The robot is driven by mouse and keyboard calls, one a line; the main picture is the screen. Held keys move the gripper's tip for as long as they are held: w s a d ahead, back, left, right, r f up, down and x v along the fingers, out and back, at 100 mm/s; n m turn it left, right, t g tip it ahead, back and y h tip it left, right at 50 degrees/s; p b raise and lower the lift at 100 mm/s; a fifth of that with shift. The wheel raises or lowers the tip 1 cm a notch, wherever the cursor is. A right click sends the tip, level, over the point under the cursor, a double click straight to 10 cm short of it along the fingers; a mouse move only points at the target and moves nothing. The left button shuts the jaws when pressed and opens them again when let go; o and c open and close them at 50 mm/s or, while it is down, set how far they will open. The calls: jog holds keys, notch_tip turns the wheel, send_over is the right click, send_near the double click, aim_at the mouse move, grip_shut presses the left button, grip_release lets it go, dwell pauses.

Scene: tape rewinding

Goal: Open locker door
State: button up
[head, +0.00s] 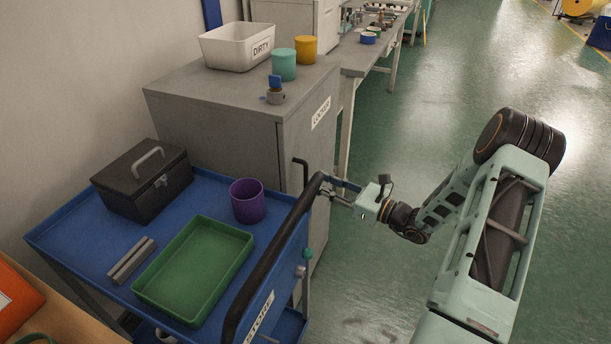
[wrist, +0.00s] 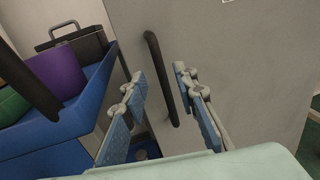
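The grey locker (head: 215,115) stands behind the blue cart. Its door (head: 318,150) bears a "LOCKER" label and looks closed in the head view. A dark vertical bar handle (head: 304,175) is on the door near its left edge. In the wrist view the handle (wrist: 164,85) stands between my two fingers, against the plain grey door (wrist: 240,75). My gripper (head: 335,187) is open at the door front, with a clear gap on each side of the handle (wrist: 160,85). I cannot tell how deep the handle sits between the fingertips.
The blue cart (head: 85,235) stands close left, its black push bar (head: 268,262) near my gripper. It carries a black box (head: 143,180), purple cup (head: 247,200) and green tray (head: 195,270). A white "DIRTY" bin (head: 238,46) tops the locker. Green floor (head: 470,75) is free at right.

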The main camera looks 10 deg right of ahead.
aim_at(306, 175)
jog(key=x, duration=0.5)
jog(key=shift+w+a, duration=0.3)
jog(key=shift+c, duration=0.7)
grip_shut()
